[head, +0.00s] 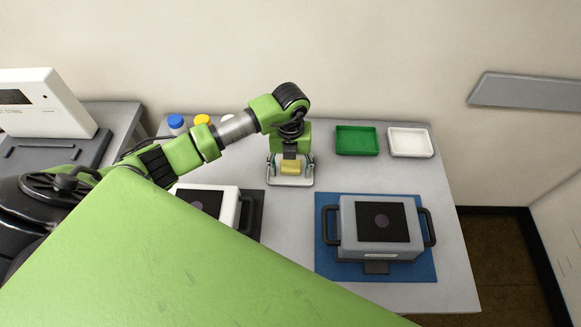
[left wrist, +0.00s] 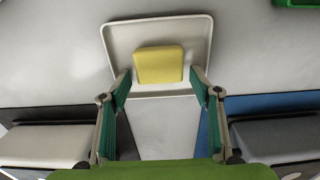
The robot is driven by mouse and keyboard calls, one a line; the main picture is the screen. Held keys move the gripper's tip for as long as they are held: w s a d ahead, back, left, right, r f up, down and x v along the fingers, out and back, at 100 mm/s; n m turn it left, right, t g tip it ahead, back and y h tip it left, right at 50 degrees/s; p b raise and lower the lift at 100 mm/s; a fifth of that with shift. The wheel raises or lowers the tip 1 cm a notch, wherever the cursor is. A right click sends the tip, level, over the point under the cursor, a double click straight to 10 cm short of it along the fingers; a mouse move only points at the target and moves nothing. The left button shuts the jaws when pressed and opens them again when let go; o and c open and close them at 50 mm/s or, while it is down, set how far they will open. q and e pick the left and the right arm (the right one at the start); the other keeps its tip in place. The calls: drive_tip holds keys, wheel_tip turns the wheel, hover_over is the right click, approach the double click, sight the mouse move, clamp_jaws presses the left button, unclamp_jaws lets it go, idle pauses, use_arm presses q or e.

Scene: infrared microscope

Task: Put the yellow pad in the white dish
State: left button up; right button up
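The yellow pad (head: 290,168) lies on a shallow pale tray (head: 293,182) at the middle of the table. In the left wrist view the yellow pad (left wrist: 159,65) sits flat inside the rim of the pale tray (left wrist: 122,32). My left gripper (head: 290,160) points down over the pad. In the left wrist view its two fingers (left wrist: 160,80) are spread wide, on either side of the pad and with nothing between them. The white dish (head: 410,142) is empty at the back right of the table. My right gripper is not in view.
A green dish (head: 357,140) stands just left of the white dish. A grey handled box (head: 378,250) sits on a blue mat (head: 335,268) in front. A white box (head: 218,200) stands left of it. Several coloured-lid bottles (head: 176,123) are at the back left.

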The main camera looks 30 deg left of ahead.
sight(290, 170)
use_arm(q)
drive_tip(key=shift+r, duration=0.15)
wheel_tip(290, 170, up, 12)
drive_tip(key=b, duration=0.1)
drive_tip(key=shift+b, duration=0.4)
idle(0.4)
